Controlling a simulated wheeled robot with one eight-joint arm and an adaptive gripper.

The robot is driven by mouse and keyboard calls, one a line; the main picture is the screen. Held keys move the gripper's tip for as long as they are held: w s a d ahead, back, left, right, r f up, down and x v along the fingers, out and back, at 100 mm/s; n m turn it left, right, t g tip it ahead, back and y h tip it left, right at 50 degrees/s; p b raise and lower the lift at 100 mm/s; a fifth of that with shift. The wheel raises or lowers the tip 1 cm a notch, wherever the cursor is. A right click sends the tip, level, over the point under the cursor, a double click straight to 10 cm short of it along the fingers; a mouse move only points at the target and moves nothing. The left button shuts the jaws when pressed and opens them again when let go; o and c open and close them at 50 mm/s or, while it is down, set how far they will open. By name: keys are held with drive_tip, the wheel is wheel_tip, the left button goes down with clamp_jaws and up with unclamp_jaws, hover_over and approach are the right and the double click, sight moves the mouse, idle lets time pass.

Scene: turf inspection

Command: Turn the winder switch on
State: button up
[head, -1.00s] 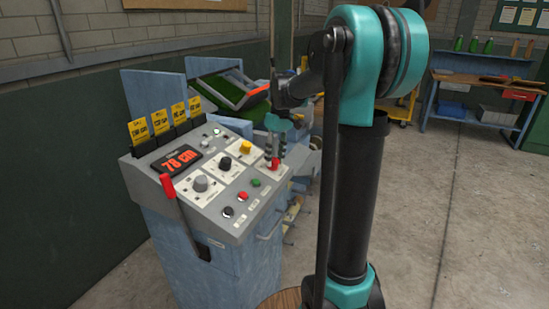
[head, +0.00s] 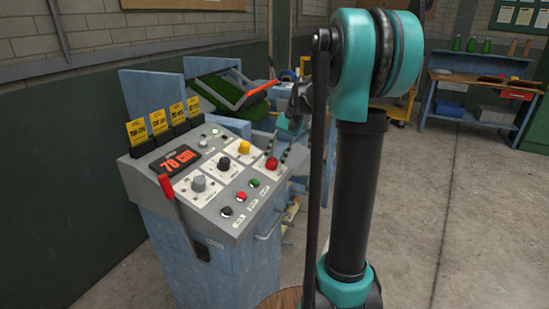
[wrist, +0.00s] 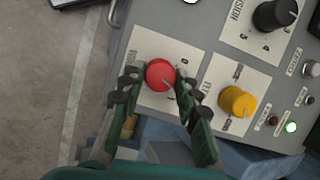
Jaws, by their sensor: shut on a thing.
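A red rotary knob (head: 271,163) sits on a white plate near the right edge of the grey control panel (head: 262,207). In the wrist view the red knob (wrist: 160,74) shows a pale pointer mark toward its lower right. Its label is partly hidden, so I cannot read it as the winder switch. My gripper (wrist: 158,77) has one finger on each side of this knob and is shut on it. In the head view my gripper (head: 279,154) comes down to the knob at a slant from the upper right.
A black knob (wrist: 274,15) is farther up. The panel also has a display (head: 175,160) reading 78 cm and a red lever (head: 167,187) at its left.

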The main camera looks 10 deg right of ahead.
drive_tip(key=shift+d+m+t+y, duration=0.15)
drive_tip(key=shift+m+t+y, duration=0.35)
drive_tip(key=shift+m, duration=1.5)
drive_tip(key=o, duration=1.2)
drive_tip(key=shift+c, duration=0.2)
drive_tip(key=v, duration=1.2)
drive_tip(key=shift+d, duration=0.2)
